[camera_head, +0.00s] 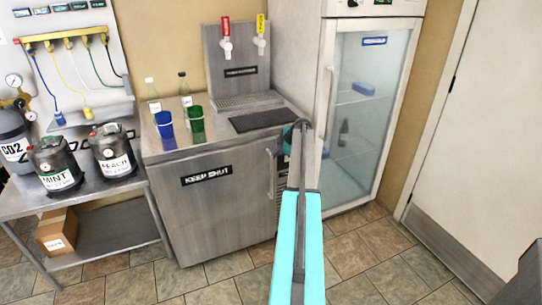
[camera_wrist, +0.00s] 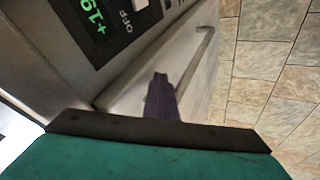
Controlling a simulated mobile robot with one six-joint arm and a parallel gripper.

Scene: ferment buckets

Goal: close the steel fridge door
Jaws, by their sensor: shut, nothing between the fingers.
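The steel fridge door (camera_head: 215,215), labelled KEEP SHUT, is the grey front under the steel counter. It looks near flush with the cabinet; I cannot tell whether a small gap remains. Its bar handle (camera_head: 271,165) is at the right edge, and shows in the wrist view (camera_wrist: 196,62). My gripper (camera_head: 292,130) is at the counter's front right corner, mostly hidden by my arm. In the wrist view its dark fingers (camera_wrist: 160,98) are shut and empty, in front of the door's edge beside the handle. I cannot tell whether they touch it.
A control panel (camera_wrist: 110,25) with a green display and OFF label adjoins the door. A glass-door fridge (camera_head: 365,110) stands to the right. Blue (camera_head: 165,125) and green (camera_head: 196,124) cups stand on the counter. A steel table (camera_head: 105,187) holds kegs at left. Tiled floor in front is clear.

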